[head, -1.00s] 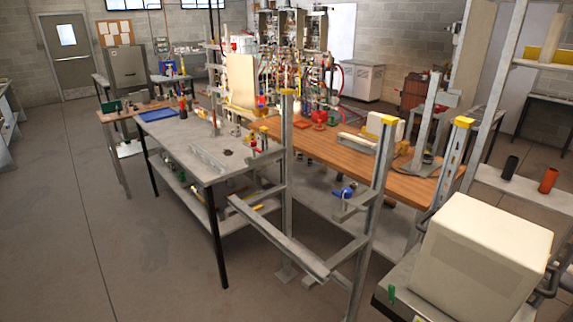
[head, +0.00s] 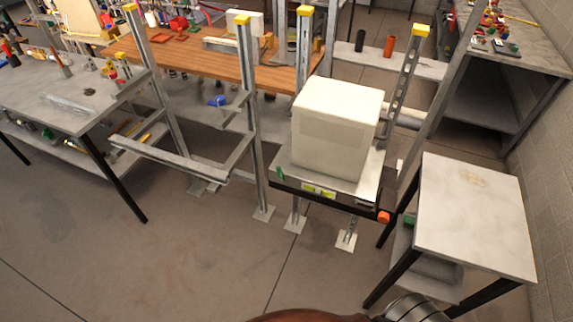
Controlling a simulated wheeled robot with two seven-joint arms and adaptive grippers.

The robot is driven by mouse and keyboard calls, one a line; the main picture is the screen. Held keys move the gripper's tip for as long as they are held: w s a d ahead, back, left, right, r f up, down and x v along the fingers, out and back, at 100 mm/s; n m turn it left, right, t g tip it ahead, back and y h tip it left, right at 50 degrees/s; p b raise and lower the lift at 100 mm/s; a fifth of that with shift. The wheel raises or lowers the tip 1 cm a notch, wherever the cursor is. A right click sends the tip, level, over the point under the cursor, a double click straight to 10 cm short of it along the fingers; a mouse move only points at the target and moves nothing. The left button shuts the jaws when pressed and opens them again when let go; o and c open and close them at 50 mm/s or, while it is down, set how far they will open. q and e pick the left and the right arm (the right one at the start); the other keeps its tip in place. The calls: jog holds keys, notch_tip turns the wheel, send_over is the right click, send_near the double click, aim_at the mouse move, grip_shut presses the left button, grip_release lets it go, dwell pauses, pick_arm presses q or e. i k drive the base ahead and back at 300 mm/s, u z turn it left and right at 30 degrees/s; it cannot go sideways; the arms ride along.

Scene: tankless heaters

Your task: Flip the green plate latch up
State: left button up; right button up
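A small green latch piece (head: 280,173) stands at the front left corner of the grey plate (head: 330,183) that carries a large white box (head: 337,125). A second small green piece (head: 409,221) shows to the right of the plate, beside the side table; I cannot tell whether it belongs to the plate. The green pieces are too small to show their exact position or tilt. Neither of my grippers is in view. Only a brown and silver part, which seems to be mine, shows at the bottom edge.
An orange knob (head: 384,217) and a yellow-green label (head: 318,190) are on the front edge below the plate. A pale side table (head: 475,220) stands at the right. Metal posts with yellow caps (head: 242,20) rise to the left and behind. The floor in front is clear.

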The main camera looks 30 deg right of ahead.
aim_at(278, 168)
jog(key=z, duration=1.4)
jog(key=k, duration=0.75)
jog(key=u, duration=1.25)
jog(key=i, duration=0.5)
jog(key=z, duration=0.05)
